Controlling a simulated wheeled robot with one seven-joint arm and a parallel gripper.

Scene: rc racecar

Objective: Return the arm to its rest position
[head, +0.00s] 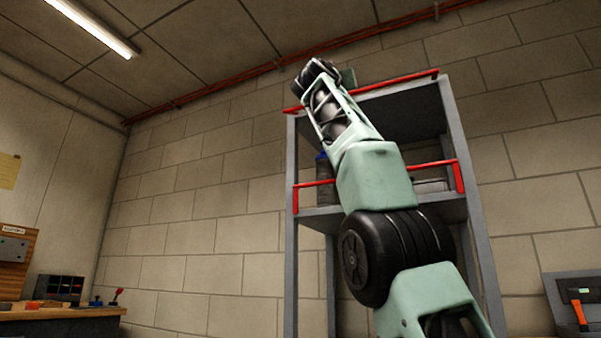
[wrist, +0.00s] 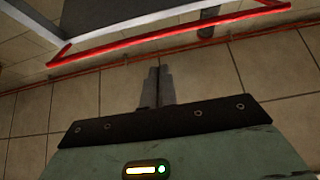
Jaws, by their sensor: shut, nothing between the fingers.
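My arm, pale green with black joints, rises from the lower right of the head view and stretches up and to the left in front of a grey shelf rack (head: 291,250). In the head view the fingers are not clearly seen at the arm's far end. In the wrist view my gripper (wrist: 157,75) shows its two grey fingers together with nothing between them. They point towards the block wall and the rack's red rail (wrist: 165,38).
The rack has red rails (head: 385,84), with a dark canister (head: 324,175) on a shelf behind my arm. A wooden workbench (head: 60,313) stands at the lower left. The space left of the rack looks clear.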

